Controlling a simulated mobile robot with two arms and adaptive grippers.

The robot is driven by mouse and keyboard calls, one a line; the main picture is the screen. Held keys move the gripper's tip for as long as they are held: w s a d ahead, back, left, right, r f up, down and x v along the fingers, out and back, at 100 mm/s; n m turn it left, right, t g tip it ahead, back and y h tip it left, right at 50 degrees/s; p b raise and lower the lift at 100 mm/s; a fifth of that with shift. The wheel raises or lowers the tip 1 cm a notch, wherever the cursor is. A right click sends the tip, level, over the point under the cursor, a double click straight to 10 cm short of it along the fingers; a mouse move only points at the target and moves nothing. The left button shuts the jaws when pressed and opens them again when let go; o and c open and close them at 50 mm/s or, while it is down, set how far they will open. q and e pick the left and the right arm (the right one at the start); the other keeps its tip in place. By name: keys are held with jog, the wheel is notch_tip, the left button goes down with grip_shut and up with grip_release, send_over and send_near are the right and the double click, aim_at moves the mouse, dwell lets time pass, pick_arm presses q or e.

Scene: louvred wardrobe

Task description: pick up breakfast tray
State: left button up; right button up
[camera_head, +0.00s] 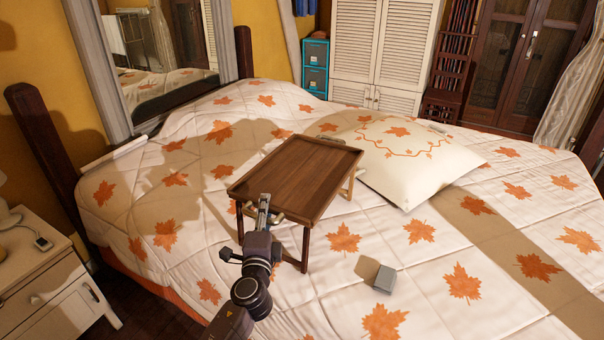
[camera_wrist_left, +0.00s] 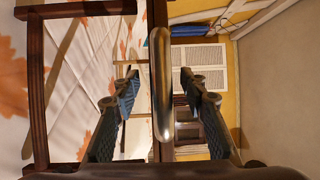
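The brown wooden breakfast tray (camera_head: 292,178) stands on its legs on the bed, left of a cream pillow. My left gripper (camera_head: 264,212) is at the tray's near edge. In the left wrist view the tray appears edge-on, with its dark legs (camera_wrist_left: 37,95) at the left. There, a curved metal handle (camera_wrist_left: 161,85) on the tray lies between the two spread fingers of my left gripper (camera_wrist_left: 158,80). The fingers are open, with visible gaps on both sides of the handle. My right gripper does not show.
The bed (camera_head: 430,290) has a leaf-patterned quilt. A cream pillow (camera_head: 410,160) lies close to the tray's right, and a small grey box (camera_head: 384,279) lies in front. A nightstand (camera_head: 40,275) stands at left; the louvred wardrobe (camera_head: 385,45) is behind.

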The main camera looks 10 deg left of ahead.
pick_arm(q)
jog(key=shift+w, duration=0.55)
jog(key=shift+a, duration=0.1)
jog(key=shift+c, duration=0.7)
grip_shut()
